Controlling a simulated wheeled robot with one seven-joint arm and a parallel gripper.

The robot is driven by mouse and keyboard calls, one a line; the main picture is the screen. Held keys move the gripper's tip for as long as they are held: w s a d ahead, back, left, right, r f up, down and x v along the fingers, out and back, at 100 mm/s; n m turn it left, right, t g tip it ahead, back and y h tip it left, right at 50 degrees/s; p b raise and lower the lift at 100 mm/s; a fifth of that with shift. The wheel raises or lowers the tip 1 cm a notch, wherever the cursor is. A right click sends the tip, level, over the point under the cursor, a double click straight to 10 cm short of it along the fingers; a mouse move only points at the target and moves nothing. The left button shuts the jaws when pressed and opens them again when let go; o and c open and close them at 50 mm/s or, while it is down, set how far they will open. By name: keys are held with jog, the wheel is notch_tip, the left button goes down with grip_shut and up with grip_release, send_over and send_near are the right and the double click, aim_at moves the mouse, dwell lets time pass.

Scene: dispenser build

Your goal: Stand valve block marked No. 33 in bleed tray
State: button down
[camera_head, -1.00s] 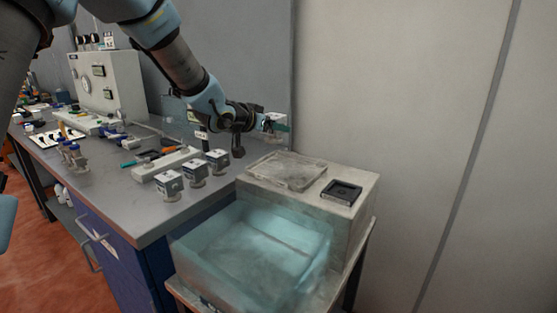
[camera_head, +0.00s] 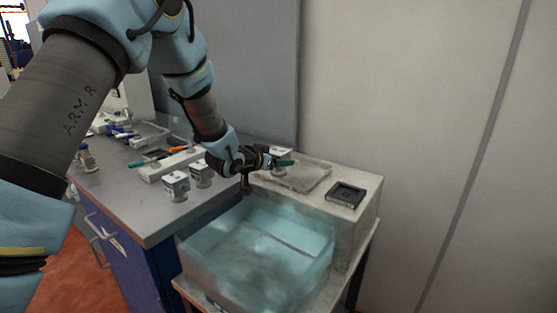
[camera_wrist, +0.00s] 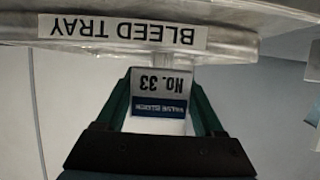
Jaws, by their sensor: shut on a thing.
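My gripper (camera_head: 284,162) is shut on a white valve block (camera_wrist: 158,92), which sits between the green fingers in the wrist view. Its label reads No. 33, upside down, above a blue band. The clear bleed tray (camera_wrist: 235,42) runs across the top of the wrist view, its name label also upside down. In the head view the tray (camera_head: 312,180) lies on the pale ledge behind the basin, and my gripper is at its left end. The block's far end appears close to the tray's rim; I cannot tell whether they touch.
Two other valve blocks (camera_head: 176,184) stand on the grey bench (camera_head: 135,205) at left. A small black square tray (camera_head: 345,194) sits right of the bleed tray on the ledge. A clear, bluish basin (camera_head: 215,262) is in front. A wall rises behind.

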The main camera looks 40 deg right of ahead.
jog(key=shift+f, duration=0.1)
grip_release()
jog(key=shift+a+r, duration=0.15)
jog(key=shift+r, duration=0.05)
jog(key=b+v, duration=0.3)
jog(key=v, duration=0.8)
jog(key=shift+a+r, duration=0.2)
jog(key=shift+a, duration=0.1)
